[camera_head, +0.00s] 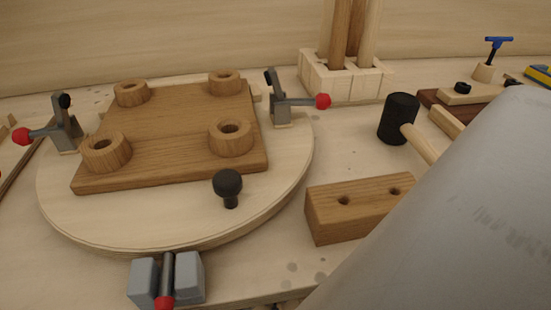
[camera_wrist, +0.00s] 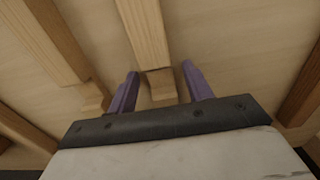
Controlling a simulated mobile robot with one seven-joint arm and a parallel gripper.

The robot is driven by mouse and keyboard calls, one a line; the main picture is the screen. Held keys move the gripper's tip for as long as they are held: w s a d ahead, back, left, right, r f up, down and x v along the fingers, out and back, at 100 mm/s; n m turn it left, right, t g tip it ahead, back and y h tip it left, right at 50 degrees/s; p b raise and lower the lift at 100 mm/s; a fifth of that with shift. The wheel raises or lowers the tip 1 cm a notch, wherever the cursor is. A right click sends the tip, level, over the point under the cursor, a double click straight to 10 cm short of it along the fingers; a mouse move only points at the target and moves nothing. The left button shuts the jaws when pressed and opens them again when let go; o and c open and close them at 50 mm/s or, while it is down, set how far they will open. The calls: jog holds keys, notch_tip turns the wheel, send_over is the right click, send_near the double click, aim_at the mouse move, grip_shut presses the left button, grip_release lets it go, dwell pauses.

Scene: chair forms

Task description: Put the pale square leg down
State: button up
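In the wrist view a pale square leg (camera_wrist: 146,32) runs down from the top edge, with a narrower end piece (camera_wrist: 160,85) between the two purple fingers of my gripper (camera_wrist: 161,70). The fingers are apart, with a gap visible on each side of the end piece, and do not appear to grip it. Whether the leg rests on the pale surface behind it is hard to tell. My gripper is outside the head view. The brown seat board (camera_head: 170,125), bearing several round sockets, lies on the round turntable (camera_head: 285,190).
In the wrist view another square bar (camera_wrist: 45,40) lies left and a darker one (camera_wrist: 305,85) right. In the head view, toggle clamps (camera_head: 290,105) edge the turntable. A leg rack (camera_head: 345,80), a black-headed mallet (camera_head: 398,118) and a drilled block (camera_head: 355,205) stand right.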

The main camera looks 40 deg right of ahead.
notch_tip(320, 180, up, 12)
jog(key=p, duration=0.3)
jog(key=shift+r+p, duration=0.15)
jog(key=shift+p, duration=0.2)
dwell(0.5)
